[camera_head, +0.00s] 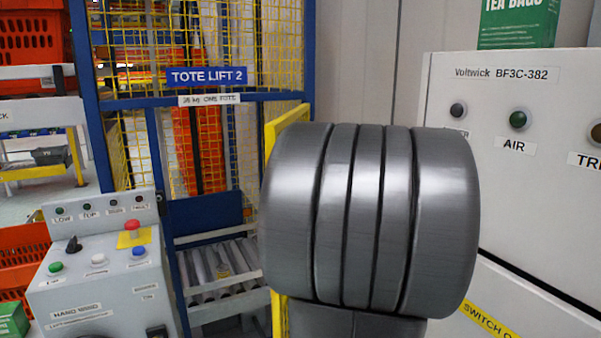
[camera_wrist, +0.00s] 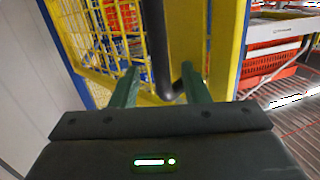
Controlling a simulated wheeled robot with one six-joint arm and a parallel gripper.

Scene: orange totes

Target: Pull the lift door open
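The lift door's yellow frame (camera_head: 271,140) shows at the right side of the lift opening in the head view, angled out from the blue lift frame (camera_head: 90,110). My arm hides much of it. In the wrist view, the door's yellow mesh (camera_wrist: 92,30) fills the upper left, with a yellow upright (camera_wrist: 225,35) to the right. A dark bar-like handle (camera_wrist: 156,45) runs down between the two green fingers of my gripper (camera_wrist: 160,80). The fingers are apart, with a gap visible left of the bar. Contact on the right side cannot be told.
A grey control box (camera_head: 100,285) with buttons stands at lower left. A light grey machine cabinet (camera_head: 520,190) stands close on the right. Rollers (camera_head: 222,270) show inside the lift. Orange totes (camera_head: 28,38) sit on racks at left; a wire shelf (camera_wrist: 295,115) shows in the wrist view.

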